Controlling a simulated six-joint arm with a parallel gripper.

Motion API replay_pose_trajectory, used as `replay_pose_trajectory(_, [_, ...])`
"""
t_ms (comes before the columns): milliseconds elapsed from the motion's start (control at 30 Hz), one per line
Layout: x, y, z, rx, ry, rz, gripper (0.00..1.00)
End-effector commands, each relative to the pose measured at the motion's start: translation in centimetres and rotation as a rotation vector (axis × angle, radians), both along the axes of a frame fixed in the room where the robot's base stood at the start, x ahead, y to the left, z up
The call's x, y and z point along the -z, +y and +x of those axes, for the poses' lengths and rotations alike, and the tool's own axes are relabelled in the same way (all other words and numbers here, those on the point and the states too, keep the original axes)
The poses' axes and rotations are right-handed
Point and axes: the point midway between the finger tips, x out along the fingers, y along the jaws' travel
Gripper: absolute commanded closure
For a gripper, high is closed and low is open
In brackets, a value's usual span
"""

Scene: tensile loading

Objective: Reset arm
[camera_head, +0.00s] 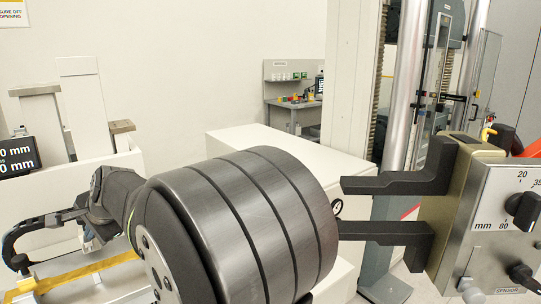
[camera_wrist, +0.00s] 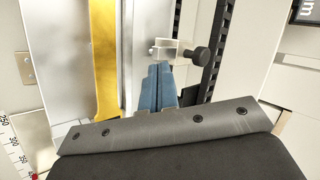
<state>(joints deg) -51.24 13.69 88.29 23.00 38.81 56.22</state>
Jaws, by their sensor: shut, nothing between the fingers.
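My arm's dark ribbed link (camera_head: 255,225) fills the lower middle of the head view, with its wrist end toward the left. My gripper (camera_wrist: 158,72) shows in the wrist view as two blue fingers side by side, shut with nothing between them. Below the fingers is the dark gripper body with a grey plate. The fingertips point toward a small clear block with a black knob (camera_wrist: 200,56). I cannot tell whether they touch it. The fingertips cannot be made out in the head view.
A yellow strip (camera_wrist: 104,60) runs left of the fingers; a ruler (camera_wrist: 18,145) lies lower left. A digital display (camera_head: 17,156) stands at far left. A machine with two black jaws and a knobbed panel (camera_head: 505,215) stands close at right. A bench (camera_head: 295,104) is far behind.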

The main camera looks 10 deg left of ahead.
Motion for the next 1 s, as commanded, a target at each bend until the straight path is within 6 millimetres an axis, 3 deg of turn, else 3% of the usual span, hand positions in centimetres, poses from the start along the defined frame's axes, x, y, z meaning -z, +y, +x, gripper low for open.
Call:
replay_pose_trajectory(267, [-0.7, -4.3, -1.4, 0.001, -0.002, 0.001, 1.00])
replay_pose_trajectory(600, [-5.4, -8.2, -2.6, 0.002, -0.003, 0.003, 1.00])
replay_pose_trajectory(800, [-7.2, -9.9, -3.2, 0.001, -0.001, 0.002, 1.00])
replay_pose_trajectory(1000, [-7.7, -10.4, -3.4, 0.000, 0.000, 0.000, 1.00])
